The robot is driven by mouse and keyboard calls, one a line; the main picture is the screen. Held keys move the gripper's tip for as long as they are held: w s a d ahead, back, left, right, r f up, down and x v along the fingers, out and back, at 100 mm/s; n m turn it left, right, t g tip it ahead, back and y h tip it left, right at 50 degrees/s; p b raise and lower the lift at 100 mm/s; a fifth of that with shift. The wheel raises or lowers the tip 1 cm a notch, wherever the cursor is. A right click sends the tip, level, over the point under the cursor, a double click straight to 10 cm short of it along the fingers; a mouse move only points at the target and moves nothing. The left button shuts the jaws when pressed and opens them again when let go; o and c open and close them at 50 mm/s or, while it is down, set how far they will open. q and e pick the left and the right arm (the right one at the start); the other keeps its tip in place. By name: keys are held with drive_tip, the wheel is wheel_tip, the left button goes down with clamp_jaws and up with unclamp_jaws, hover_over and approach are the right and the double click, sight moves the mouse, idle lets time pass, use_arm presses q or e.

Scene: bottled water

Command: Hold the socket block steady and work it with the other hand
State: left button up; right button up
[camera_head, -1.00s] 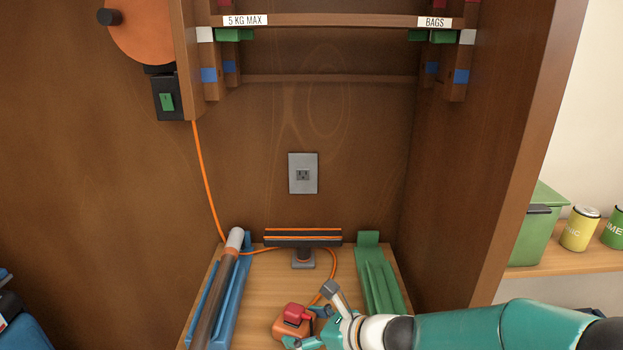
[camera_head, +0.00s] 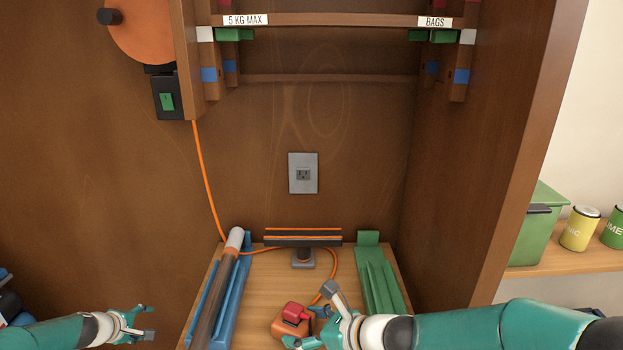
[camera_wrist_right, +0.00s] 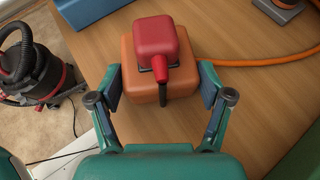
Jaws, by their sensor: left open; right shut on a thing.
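The orange socket block (camera_head: 284,330) sits on the wooden worktop at the front. A red plug (camera_head: 296,310) stands in its top; in the right wrist view the red plug (camera_wrist_right: 160,42) has a short black cord bending down over the orange block (camera_wrist_right: 134,75). My right gripper (camera_head: 311,328) is shut on the block, one finger on each side, which the right wrist view also shows (camera_wrist_right: 160,85). My left gripper (camera_head: 148,323) is open and empty, left of the worktop and well apart from the block.
An orange cable (camera_head: 333,270) runs from the block behind a black-and-orange bar (camera_head: 303,239) towards the reel (camera_head: 150,30). A blue tray (camera_head: 234,283) holding a tube and a green rack (camera_head: 379,285) flank the worktop. A wall outlet (camera_head: 303,174) is above.

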use_arm(q)
drive_tip(key=w+d+r+m+h, duration=0.2)
drive_tip(key=w+d+r+m, duration=0.1)
drive_tip(key=d+r, duration=0.5)
drive_tip(key=w+d+r+m+h, duration=0.2)
drive_tip(key=w+d+r+m, duration=0.1)
drive_tip(key=d+r, duration=0.5)
drive_tip(key=w+d+r+m+h, duration=0.3)
drive_tip(key=d+r, duration=0.6)
drive_tip(key=r, duration=0.2)
drive_tip(key=s+d+r+m+g, duration=0.1)
drive_tip(key=d+r, duration=0.1)
drive_tip(key=d, duration=0.1)
drive_tip(key=m+g+y, duration=0.8)
drive_tip(key=m, duration=0.2)
hover_over(294, 308)
drive_tip(key=shift+w+f, duration=0.15)
drive_tip(key=shift+s, duration=0.25)
drive_tip(key=shift+f, duration=4.4)
